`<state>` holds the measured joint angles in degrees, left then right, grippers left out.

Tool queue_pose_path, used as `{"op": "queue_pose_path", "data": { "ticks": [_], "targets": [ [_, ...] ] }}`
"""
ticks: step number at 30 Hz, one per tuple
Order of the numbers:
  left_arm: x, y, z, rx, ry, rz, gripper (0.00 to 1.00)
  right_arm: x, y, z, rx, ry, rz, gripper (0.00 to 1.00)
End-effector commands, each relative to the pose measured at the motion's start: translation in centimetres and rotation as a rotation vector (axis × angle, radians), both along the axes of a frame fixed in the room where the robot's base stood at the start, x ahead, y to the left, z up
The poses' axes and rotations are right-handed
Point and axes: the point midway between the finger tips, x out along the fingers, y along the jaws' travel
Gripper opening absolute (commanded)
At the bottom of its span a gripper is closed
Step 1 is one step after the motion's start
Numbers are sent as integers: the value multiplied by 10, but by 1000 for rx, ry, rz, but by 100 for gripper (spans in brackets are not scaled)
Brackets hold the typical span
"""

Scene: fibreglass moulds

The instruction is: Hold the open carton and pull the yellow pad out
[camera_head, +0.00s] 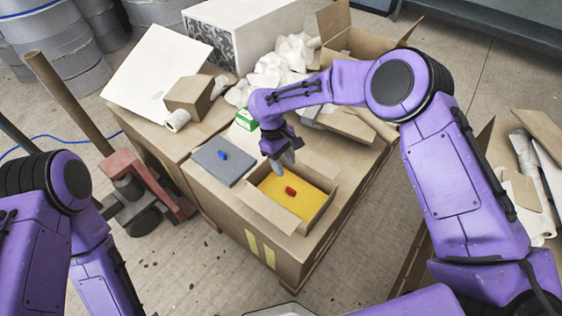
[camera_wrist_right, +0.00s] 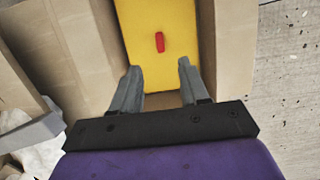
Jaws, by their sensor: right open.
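The open carton (camera_head: 268,212) stands on a large cardboard box, its flaps folded out. The yellow pad (camera_head: 300,202) lies inside, with a small red piece (camera_head: 291,190) on top. My right gripper (camera_head: 286,168) is open and empty, pointing down over the carton's far end. In the right wrist view, the open fingers (camera_wrist_right: 158,66) straddle the near part of the yellow pad (camera_wrist_right: 160,18), inside the line of the carton walls (camera_wrist_right: 234,50); whether they touch the pad cannot be told. The red piece (camera_wrist_right: 159,42) shows ahead between the fingertips. My left arm is at left; its gripper is out of view.
A grey pad (camera_head: 217,166) with a blue piece (camera_head: 222,155) lies left of the carton. A green-and-white box (camera_head: 246,120) and crumpled white sheets (camera_head: 280,62) are behind. A red pallet jack (camera_head: 140,185) stands at left. Another box (camera_head: 500,150) is at right.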

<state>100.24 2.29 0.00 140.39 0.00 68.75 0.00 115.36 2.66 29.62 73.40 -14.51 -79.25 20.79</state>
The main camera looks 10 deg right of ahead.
Motion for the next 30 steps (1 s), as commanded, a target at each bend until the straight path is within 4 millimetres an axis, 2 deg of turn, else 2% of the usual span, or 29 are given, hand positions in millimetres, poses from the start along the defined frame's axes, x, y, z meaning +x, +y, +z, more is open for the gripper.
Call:
{"op": "queue_pose_path", "data": {
  "ticks": [1,5,12,18,22,29,30],
  "targets": [
    [0,0,-5,0,0,0,43,0,0,-7,0,2,1,45],
    [0,0,-3,0,0,0,43,-2,-1,-18,1,4,0,45],
    [0,0,-1,0,0,0,43,-14,-10,-67,1,6,-1,45],
    [0,0,-1,0,0,0,43,-20,-16,-97,1,3,-2,45],
    [0,0,-1,1,-1,0,43,-21,-17,-105,2,2,-2,45],
    [0,0,-1,1,-1,0,43,-21,-17,-106,1,1,-1,45],
    [0,0,-1,1,-1,0,43,-21,-17,-106,1,1,-1,35]
  ]
}}
